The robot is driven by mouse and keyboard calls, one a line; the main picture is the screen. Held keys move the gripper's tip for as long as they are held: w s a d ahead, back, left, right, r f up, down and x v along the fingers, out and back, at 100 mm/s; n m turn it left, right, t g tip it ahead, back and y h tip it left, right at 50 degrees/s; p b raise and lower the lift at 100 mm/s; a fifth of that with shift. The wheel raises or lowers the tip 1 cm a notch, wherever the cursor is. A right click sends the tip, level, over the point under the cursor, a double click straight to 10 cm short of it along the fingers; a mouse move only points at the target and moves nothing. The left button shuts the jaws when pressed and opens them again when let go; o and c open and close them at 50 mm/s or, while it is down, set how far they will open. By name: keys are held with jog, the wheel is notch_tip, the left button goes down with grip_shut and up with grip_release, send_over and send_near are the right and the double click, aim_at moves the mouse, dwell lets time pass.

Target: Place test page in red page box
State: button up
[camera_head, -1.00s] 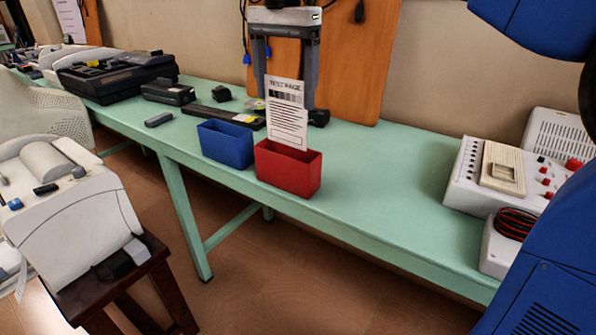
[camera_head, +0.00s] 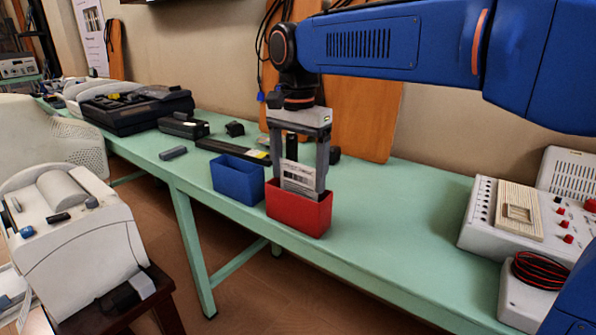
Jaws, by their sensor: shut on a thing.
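The red page box (camera_head: 298,213) stands upright on the green bench near its front edge. The white test page (camera_head: 298,178) stands upright, with its printed top part showing above the box's front wall. Its lower part is hidden by that wall, inside the box. My gripper (camera_head: 301,186) points straight down over the red box and is shut on the page. One grey finger shows at each side of the page, and the fingertips are down by the box's rim.
A blue box (camera_head: 237,181) stands just left of the red one. Behind are a dark flat device (camera_head: 232,151) and a wooden board (camera_head: 365,110). White instruments (camera_head: 515,213) and a red cable coil (camera_head: 539,270) sit at the right. The green bench (camera_head: 400,215) between is clear.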

jog(key=shift+f, duration=0.1)
jog(key=o, duration=1.3)
jog(key=shift+c, duration=0.2)
notch_tip(320, 180, up, 12)
